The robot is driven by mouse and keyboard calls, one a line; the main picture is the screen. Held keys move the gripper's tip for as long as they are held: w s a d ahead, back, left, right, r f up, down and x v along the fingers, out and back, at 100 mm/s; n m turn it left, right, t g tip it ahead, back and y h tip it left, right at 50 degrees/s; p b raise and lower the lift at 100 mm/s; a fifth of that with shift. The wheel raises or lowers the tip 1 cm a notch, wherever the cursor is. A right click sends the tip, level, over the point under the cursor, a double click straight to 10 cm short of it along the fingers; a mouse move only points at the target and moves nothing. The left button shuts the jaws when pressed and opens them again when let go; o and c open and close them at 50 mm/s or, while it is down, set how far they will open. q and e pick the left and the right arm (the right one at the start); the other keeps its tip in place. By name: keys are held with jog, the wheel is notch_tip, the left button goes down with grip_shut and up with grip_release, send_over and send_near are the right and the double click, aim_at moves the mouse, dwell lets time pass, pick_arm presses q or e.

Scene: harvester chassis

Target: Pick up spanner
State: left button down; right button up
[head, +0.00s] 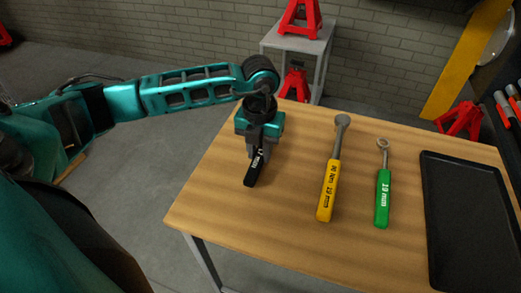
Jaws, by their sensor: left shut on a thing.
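My left gripper (259,146) reaches in from the left over the wooden table's left part and points down. It is shut on a black-handled tool (254,171) with white lettering; the gripper hides the tool's upper part. I cannot tell whether the tool touches the table. A yellow-handled tool (328,190) with a grey round head lies to the right of the gripper. A green-handled ring-ended spanner (383,190) marked "19 mm" lies further right. My right gripper is not in view.
A black tray (429,217) lies at the wooden table's (285,225) right side. Red stands (461,119) and a grey side table (319,46) stand behind. The table's front left part is clear. A brick wall closes the back.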

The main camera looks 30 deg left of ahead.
pick_arm(q)
notch_tip(320, 180, up, 20)
jog(key=p, duration=0.2)
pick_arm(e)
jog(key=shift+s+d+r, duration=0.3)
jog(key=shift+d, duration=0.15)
pick_arm(q)
jog(key=c, duration=1.4)
grip_release()
grip_shut()
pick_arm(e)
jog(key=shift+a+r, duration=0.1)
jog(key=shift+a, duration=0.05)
